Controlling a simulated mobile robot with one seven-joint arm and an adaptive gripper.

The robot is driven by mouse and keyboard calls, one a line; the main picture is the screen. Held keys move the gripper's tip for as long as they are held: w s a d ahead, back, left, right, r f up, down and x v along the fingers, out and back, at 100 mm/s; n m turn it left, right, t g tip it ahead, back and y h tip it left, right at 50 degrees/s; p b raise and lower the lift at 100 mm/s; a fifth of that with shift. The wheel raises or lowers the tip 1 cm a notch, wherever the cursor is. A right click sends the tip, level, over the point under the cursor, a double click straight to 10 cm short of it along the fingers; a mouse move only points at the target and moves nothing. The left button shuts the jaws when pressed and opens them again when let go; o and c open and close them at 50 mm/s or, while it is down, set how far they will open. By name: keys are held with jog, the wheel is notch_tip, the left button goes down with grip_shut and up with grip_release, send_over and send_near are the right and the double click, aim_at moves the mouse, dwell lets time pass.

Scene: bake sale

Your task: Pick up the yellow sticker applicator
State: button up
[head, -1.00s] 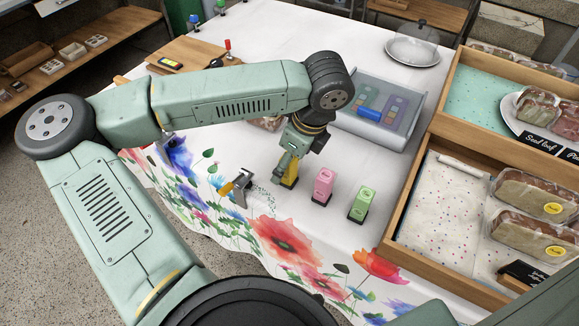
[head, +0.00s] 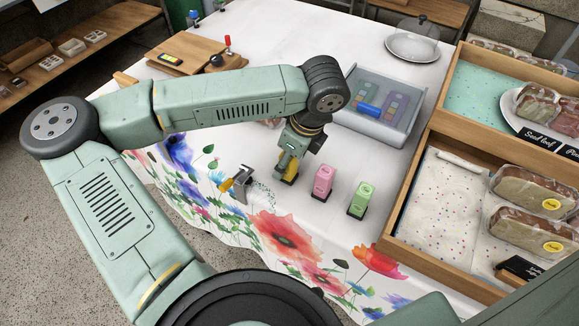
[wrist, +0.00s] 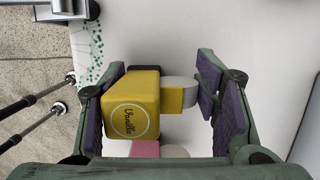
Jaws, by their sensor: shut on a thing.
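The yellow sticker applicator (wrist: 131,112), labelled "Vanilla", is between the two fingers of my gripper (wrist: 163,105) in the wrist view. The left pad lies against its yellow body, and the right pad is at the pale roll on its other side. In the head view my gripper (head: 286,161) points down over the applicator (head: 290,171) and hides most of it. Its dark base shows at the tabletop, and I cannot tell whether it is lifted at all.
A pink applicator (head: 323,181) and a green applicator (head: 361,200) stand just to the right. A yellow-handled metal tool (head: 237,184) lies to the left. A clear-lidded box (head: 378,107) is behind, and wooden trays (head: 402,218) line the right side.

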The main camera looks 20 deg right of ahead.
jog(key=c, duration=0.4)
jog(key=shift+o, duration=0.2)
